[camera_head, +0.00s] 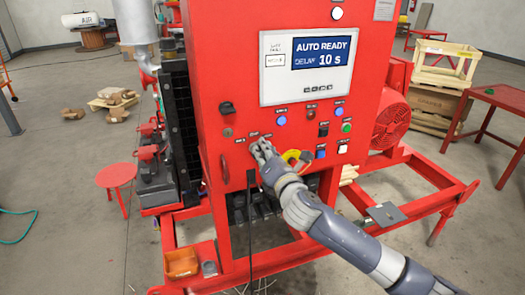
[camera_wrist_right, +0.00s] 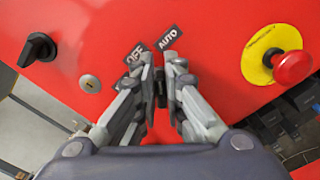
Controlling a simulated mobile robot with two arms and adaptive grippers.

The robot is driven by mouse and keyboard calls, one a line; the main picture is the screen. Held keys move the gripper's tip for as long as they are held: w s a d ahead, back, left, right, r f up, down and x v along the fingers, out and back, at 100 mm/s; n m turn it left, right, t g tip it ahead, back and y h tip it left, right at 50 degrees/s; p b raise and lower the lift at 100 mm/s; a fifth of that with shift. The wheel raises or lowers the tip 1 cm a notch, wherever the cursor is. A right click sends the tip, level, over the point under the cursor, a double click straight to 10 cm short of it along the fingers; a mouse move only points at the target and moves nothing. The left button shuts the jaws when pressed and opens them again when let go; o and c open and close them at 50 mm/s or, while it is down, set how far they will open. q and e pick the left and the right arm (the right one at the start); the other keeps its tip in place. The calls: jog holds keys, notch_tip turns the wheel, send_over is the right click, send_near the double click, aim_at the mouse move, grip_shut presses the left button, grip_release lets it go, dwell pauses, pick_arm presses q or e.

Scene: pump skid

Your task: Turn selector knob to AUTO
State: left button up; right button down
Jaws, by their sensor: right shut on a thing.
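The selector knob sits on the red control panel (camera_head: 220,60), mostly hidden behind my right gripper (camera_head: 262,148). In the right wrist view the gripper (camera_wrist_right: 165,66) is shut on it, and only a dark sliver of the knob (camera_wrist_right: 161,88) shows between the fingers. The OFF label (camera_wrist_right: 135,54) is just left above the fingertips, and the AUTO label (camera_wrist_right: 168,38) is straight above them. The knob's pointing direction is hidden. The panel display (camera_head: 325,54) reads AUTO READY, DELAY 10 s. My left gripper is out of view.
A red emergency-stop button (camera_wrist_right: 291,67) on a yellow plate is right of the gripper. A black rotary switch (camera_wrist_right: 37,48) and a key lock (camera_wrist_right: 90,83) are to its left. The skid's red frame (camera_head: 420,205) extends below.

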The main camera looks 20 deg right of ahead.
jog(key=shift+d+m, duration=0.15)
jog(key=shift+m, duration=0.65)
jog(key=c, duration=1.7)
grip_release()
jog(key=shift+f, duration=0.1)
jog(key=s, duration=1.2)
jog(key=shift+d, duration=0.2)
jog(key=shift+w, duration=0.1)
